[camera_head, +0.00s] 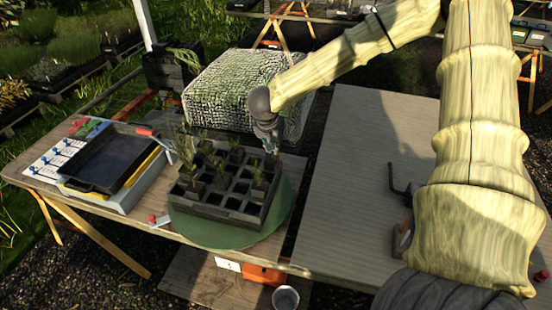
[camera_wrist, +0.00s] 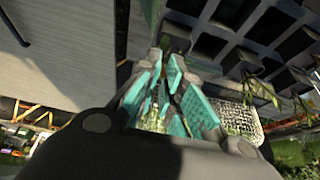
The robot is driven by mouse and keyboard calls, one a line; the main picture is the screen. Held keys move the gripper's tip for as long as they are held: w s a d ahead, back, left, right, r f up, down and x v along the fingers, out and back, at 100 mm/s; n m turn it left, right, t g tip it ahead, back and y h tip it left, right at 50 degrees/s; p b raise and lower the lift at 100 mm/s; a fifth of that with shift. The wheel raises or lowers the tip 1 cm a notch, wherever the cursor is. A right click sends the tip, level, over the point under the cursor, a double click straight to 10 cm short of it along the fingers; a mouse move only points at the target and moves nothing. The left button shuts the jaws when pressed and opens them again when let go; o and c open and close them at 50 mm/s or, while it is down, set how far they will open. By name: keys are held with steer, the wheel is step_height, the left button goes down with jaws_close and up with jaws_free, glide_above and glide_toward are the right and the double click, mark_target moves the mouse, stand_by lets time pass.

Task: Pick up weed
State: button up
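A dark cell tray (camera_head: 235,213) holds several small seedlings in some of its square cells. Which plant is the weed I cannot tell. One leafy seedling (camera_head: 258,177) stands near the tray's right side. My gripper (camera_head: 271,146) points down above the tray's back right part. In the wrist view its teal-padded fingers (camera_wrist: 166,62) draw close together at the tips, near a small green plant (camera_wrist: 178,42) at the tray's edge. Green also shows between the fingers, but whether it is held or lies behind them is unclear. The tray's cells (camera_wrist: 240,60) fill the upper right there.
The tray sits on a round green turntable (camera_head: 280,208). A black shallow tray (camera_head: 108,158) lies to its left. A textured, green-white block (camera_head: 235,85) stands behind. A grey board (camera_head: 350,170) to the right is mostly clear, with a black bent handle (camera_head: 396,182). A grey cup (camera_head: 286,298) is below in front.

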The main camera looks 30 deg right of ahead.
mark_target(276, 159)
steer(key=shift+p+x, duration=0.9)
steer(key=shift+x, duration=1.7)
steer(key=shift+d, duration=0.1)
jaws_close()
steer(key=shift+r, duration=0.1)
steer(key=shift+r+b, duration=0.95)
steer(key=shift+r, duration=3.95)
